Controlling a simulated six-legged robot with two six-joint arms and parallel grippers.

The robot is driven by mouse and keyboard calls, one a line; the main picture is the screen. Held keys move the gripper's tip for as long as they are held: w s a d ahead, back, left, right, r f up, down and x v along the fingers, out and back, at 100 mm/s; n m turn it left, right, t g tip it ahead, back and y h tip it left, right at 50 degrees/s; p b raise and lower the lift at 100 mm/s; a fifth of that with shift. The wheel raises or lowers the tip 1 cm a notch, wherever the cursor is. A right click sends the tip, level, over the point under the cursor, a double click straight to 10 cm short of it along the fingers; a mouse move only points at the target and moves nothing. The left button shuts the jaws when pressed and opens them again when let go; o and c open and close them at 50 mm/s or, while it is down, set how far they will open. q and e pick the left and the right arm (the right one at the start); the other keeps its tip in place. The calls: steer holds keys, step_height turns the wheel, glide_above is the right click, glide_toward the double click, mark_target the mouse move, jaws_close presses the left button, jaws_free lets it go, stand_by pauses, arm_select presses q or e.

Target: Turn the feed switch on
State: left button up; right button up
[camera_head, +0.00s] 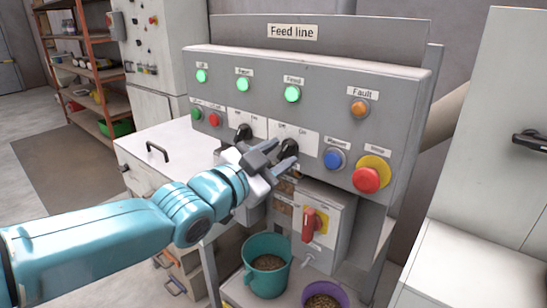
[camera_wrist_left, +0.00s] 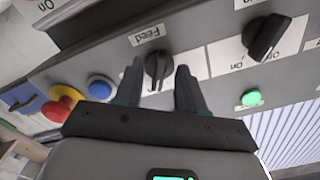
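The feed switch is a black rotary knob (camera_wrist_left: 157,66) beside a label reading Feed in the left wrist view. In the head view it is the right one of two black knobs (camera_head: 290,149), on a white plate marked Off and On. My left gripper (camera_head: 286,158) is at this knob, partly covering its plate. In the left wrist view its two dark fingers (camera_wrist_left: 158,80) stand apart on either side of the knob, with gaps visible. Contact cannot be told. The knob's exact setting is hard to read. My right gripper is not in view.
A second black knob (camera_head: 243,132) is close on the left. A blue button (camera_head: 333,159) and a red stop button on a yellow ring (camera_head: 367,177) are on the right. Green lamps (camera_head: 292,94) glow above. A red-handled switch (camera_head: 314,222) and teal bucket (camera_head: 267,267) are below.

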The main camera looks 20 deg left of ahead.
arm_select(q)
steer(key=p+v, duration=0.2)
steer(key=v, duration=1.4)
steer(key=shift+s, duration=0.2)
